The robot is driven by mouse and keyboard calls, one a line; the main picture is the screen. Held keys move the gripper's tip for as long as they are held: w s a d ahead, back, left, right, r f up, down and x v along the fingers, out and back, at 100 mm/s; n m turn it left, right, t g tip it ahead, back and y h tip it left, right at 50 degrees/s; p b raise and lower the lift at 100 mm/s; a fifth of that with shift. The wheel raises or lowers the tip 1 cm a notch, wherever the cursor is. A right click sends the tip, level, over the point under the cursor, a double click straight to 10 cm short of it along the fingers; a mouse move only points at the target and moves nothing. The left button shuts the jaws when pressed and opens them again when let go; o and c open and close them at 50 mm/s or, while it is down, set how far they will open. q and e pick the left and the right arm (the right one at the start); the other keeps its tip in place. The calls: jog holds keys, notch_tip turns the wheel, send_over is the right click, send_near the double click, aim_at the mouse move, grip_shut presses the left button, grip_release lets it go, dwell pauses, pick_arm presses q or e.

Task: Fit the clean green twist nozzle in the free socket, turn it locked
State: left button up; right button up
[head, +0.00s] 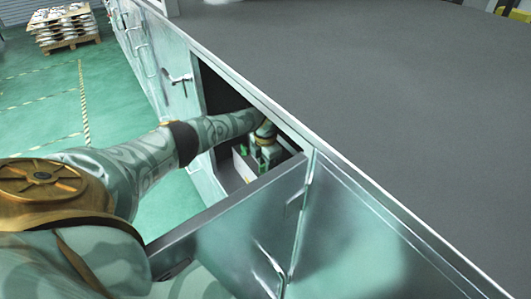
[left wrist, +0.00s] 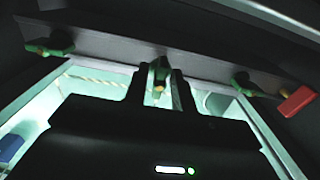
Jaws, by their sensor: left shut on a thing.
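My left gripper (head: 266,157) reaches into an open cabinet bay in the head view. In the left wrist view my left gripper (left wrist: 160,92) is shut on a green twist nozzle (left wrist: 159,72) with a yellowish tip, held upright between the dark fingers. The nozzle is at the middle of a grey bar (left wrist: 110,47); its lower end is hidden, so I cannot tell whether it sits in a socket. Another green nozzle (left wrist: 50,50) is on the bar at the left, and one more green nozzle (left wrist: 246,84) at the right. My right gripper is not in view.
A red block (left wrist: 297,102) is at the bar's right end, and a blue part (left wrist: 10,148) at the lower left. A pale box (head: 242,166) stands in the bay. The cabinet's metal edge (head: 275,112) and the open door (head: 235,220) enclose my arm closely. The grey worktop (head: 390,110) is bare.

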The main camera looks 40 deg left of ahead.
pick_arm(q)
jog(key=shift+f+b, duration=0.95)
jog(key=shift+f, duration=0.25)
jog(key=o, duration=1)
jog(key=shift+f, duration=0.1)
jog(key=shift+o, duration=0.2)
notch_tip(320, 180, up, 12)
jog(key=shift+r+p, duration=0.1)
jog(key=shift+p, duration=0.75)
